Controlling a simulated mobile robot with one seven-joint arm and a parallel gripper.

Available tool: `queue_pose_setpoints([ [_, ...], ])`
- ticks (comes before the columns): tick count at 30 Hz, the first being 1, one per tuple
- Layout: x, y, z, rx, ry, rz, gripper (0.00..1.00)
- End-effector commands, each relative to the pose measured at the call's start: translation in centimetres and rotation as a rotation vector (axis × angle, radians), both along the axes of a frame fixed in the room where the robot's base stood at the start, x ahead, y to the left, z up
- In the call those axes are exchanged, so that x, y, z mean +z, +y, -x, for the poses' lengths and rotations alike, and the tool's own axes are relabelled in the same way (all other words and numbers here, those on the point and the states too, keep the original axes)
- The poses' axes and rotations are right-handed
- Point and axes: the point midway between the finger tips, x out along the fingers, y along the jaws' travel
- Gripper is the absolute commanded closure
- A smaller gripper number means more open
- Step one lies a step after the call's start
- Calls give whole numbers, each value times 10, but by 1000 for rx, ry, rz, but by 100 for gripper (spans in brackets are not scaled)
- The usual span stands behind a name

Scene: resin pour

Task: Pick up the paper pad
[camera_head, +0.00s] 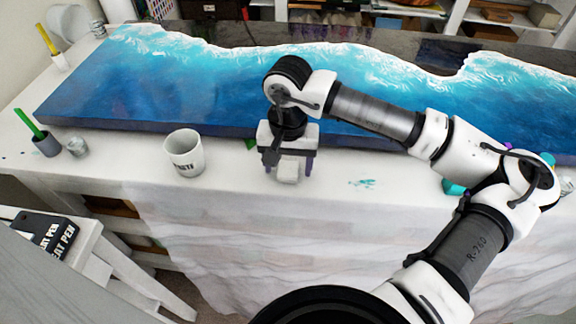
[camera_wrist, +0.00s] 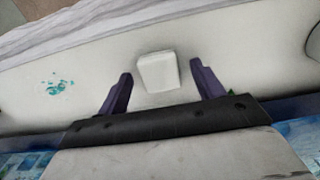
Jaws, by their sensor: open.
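The paper pad is a small white block (camera_head: 288,172) on the white-covered table, near its front edge. In the wrist view the pad (camera_wrist: 158,71) lies just beyond and between the two purple fingertips, with space on both sides. My gripper (camera_head: 288,165) is open above the pad, pointing down, and it also shows in the wrist view (camera_wrist: 161,82). The fingers do not touch the pad in the wrist view. The pad's rear part is hidden behind the gripper in the head view.
A white cup (camera_head: 184,153) stands left of my gripper. A long blue resin panel (camera_head: 200,85) lies behind it. A teal paint stain (camera_head: 362,183) marks the cloth at right. A dark cup with a green stick (camera_head: 46,145) and a small jar (camera_head: 77,147) stand at far left.

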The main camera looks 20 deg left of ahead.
Motion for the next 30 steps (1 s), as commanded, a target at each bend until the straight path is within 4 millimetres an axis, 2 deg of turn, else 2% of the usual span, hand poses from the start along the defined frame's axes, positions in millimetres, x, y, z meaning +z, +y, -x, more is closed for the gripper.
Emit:
queue_pose_setpoints([
  [8, -4, 0, 0, 0, 0, 0, 33],
  [19, -4, 0, 0, 0, 0, 0, 80],
  [30, -2, 0, 0, 0, -1, 0, 80],
])
